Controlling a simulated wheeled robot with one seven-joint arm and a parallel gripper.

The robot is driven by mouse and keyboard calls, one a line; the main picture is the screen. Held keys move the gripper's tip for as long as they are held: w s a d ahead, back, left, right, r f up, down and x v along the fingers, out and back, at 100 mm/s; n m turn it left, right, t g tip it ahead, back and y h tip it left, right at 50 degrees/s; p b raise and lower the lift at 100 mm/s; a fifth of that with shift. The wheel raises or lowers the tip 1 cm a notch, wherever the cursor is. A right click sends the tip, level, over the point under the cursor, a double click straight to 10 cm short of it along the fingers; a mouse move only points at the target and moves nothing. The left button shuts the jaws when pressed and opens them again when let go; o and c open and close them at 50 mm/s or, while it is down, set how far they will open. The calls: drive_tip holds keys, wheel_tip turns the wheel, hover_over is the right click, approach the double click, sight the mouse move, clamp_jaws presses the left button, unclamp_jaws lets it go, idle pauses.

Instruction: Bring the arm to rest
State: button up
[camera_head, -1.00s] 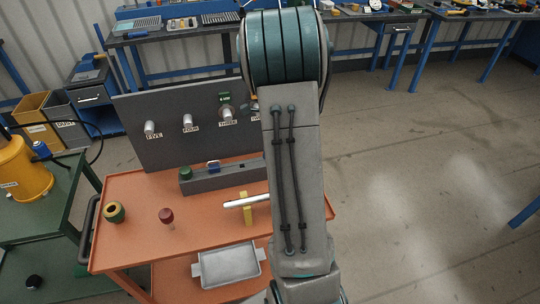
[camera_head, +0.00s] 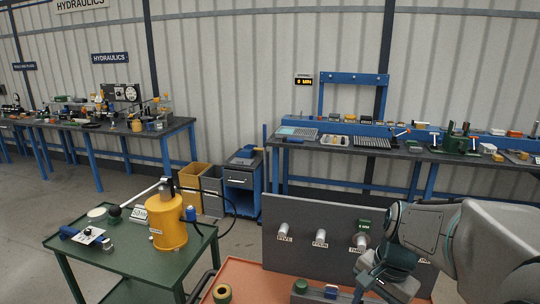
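My arm comes in from the lower right and ends at the orange cart. The end of my arm is near the right part of the grey panel (camera_head: 300,260), in front of it. My gripper's fingers cannot be made out in this view, so I cannot tell whether it holds anything. The panel has several silver couplers with labels, among them one marked five (camera_head: 284,229), one marked four (camera_head: 321,237) and one marked three (camera_head: 360,240). A green piece (camera_head: 364,224) sits above the coupler marked three.
A green table (camera_head: 85,255) at the left holds a yellow pump (camera_head: 167,222) with a black hose. Blue workbenches (camera_head: 345,151) line the wall. Bins (camera_head: 193,187) stand behind the pump.

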drive_tip(key=s+a+r+n+t+h, duration=0.1)
drive_tip(key=s+a+r+n+t, duration=0.1)
drive_tip(key=s+a+n, duration=0.3)
drive_tip(key=shift+s+a+r+n+t+h, duration=0.3)
drive_tip(key=shift+s+n+t, duration=0.3)
drive_tip(key=shift+s+n, duration=1.55)
drive_tip(key=shift+w+n, duration=0.35)
drive_tip(key=shift+w, duration=0.05)
